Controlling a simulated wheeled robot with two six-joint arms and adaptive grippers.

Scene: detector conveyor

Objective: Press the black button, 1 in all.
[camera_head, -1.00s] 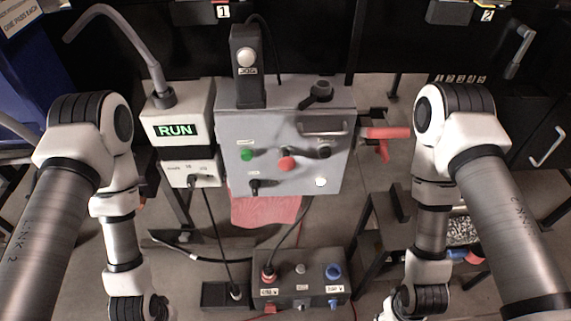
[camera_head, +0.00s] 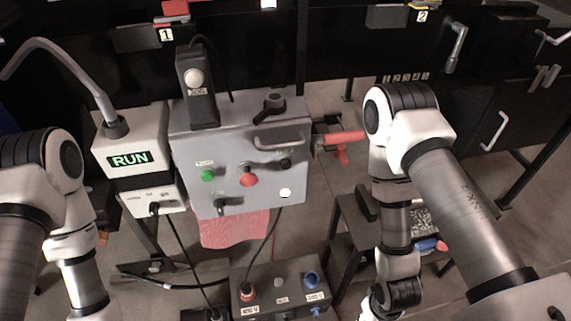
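The grey control box (camera_head: 186,138) stands in the centre-left of the head view. On its front are a green button (camera_head: 208,175), a red button (camera_head: 249,179), a white button (camera_head: 285,193), and a small black button-like control (camera_head: 284,164) under the handle at the right. A black selector-like control (camera_head: 222,207) sits at lower left. My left arm comes in at the left edge and my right arm at the right, both well apart from the box front. Both grippers are below the picture, so their state is hidden.
A white unit with a lit RUN display (camera_head: 130,160) stands left of the box. A black JOG pendant (camera_head: 198,100) sits on top. A lower box with red and blue knobs (camera_head: 263,301) is at the bottom. A red handle (camera_head: 345,137) sticks out at the right.

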